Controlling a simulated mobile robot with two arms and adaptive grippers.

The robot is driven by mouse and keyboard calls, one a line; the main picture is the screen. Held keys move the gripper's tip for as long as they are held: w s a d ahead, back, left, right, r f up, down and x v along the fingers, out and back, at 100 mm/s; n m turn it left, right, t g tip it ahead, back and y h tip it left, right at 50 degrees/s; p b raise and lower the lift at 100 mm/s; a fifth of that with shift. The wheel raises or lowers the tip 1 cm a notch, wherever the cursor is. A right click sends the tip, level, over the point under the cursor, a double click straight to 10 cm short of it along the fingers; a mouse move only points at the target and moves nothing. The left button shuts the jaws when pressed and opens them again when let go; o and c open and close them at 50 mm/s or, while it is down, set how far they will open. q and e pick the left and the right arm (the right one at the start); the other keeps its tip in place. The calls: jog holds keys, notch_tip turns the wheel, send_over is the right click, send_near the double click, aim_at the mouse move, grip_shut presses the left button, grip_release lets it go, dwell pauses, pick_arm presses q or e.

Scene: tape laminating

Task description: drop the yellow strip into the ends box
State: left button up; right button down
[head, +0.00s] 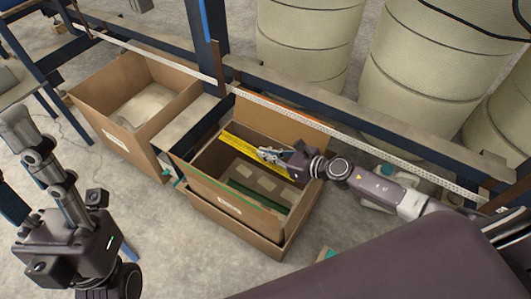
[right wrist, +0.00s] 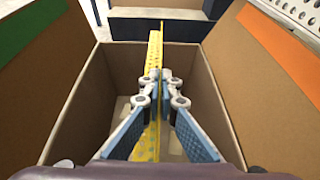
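The yellow strip (head: 240,145) is long and thin and lies across the open top of the middle cardboard box (head: 235,199). My right gripper (head: 268,154) is over this box, with its fingers closed around the strip. In the right wrist view, the yellow strip (right wrist: 154,52) runs between the two blue-padded fingers of the right gripper (right wrist: 160,78), with the box interior below. I cannot read the box labels, so I cannot tell which is the ends box. My left arm is at the lower left; its gripper fingers do not show.
Another open cardboard box (head: 120,137) stands to the left. A perforated metal rail (head: 345,140) on a dark blue frame runs behind the boxes. Large beige drums (head: 305,45) stand farther back.

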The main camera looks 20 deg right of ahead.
jog(key=c, duration=2.7)
grip_release()
jog(key=o, duration=0.6)
jog(key=v, duration=1.2)
jog(key=shift+f, duration=0.1)
